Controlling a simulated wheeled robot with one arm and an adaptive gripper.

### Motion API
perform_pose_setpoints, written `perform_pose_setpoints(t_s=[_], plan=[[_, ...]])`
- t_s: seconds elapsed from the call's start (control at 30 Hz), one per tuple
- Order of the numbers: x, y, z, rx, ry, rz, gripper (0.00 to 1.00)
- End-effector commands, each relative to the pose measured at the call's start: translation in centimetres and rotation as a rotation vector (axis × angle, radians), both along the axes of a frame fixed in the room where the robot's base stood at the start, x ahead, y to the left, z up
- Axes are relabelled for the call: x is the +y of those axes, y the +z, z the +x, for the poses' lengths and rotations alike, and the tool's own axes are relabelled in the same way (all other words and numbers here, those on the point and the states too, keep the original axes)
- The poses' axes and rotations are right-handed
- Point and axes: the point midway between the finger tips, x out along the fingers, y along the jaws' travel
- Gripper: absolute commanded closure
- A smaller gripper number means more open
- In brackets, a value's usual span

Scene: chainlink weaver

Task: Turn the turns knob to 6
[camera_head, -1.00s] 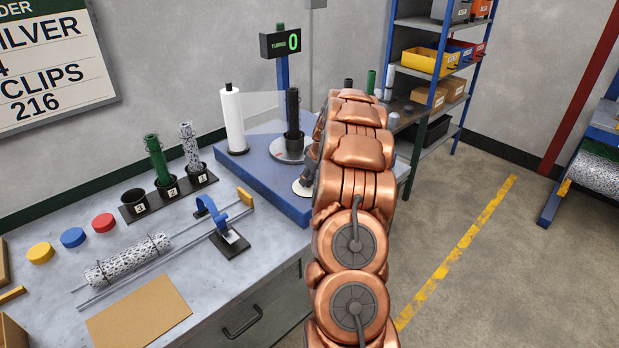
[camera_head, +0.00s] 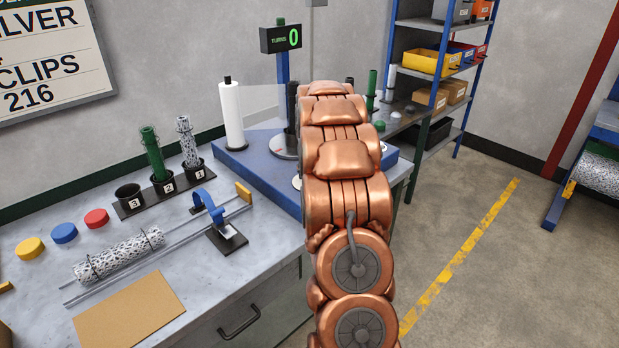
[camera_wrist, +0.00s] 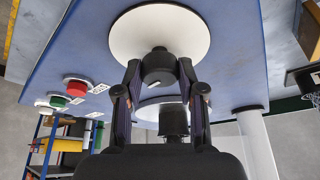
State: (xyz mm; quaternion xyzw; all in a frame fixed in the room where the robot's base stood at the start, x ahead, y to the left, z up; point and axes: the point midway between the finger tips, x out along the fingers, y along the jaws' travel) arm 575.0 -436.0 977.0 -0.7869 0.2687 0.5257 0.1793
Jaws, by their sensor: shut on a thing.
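The turns knob (camera_wrist: 158,68) is a dark cylinder with a pale pointer mark, on a round white dial (camera_wrist: 185,28) in the wrist view. My gripper (camera_wrist: 159,75) has its two fingers closed against the knob's sides. In the head view my copper arm hides the gripper and the knob; only a sliver of the dial (camera_head: 297,183) shows beside it. The turns display (camera_head: 281,38) on a blue post reads a green 0. Any dial numbers are too small to read.
The blue machine base (camera_head: 262,176) carries a white roll (camera_head: 231,116) and a dark spindle (camera_head: 291,108). Red (camera_wrist: 76,86) and green (camera_wrist: 58,102) buttons sit near the knob in the wrist view.

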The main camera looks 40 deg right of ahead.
Motion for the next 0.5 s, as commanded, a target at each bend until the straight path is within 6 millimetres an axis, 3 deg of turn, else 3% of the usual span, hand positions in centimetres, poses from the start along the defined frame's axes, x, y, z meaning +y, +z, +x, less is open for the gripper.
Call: perform_pose_setpoints(t_s=[0.5], plan=[[0.0, -0.02, 0.01, 0.001, -0.164, 0.0, 0.96]])
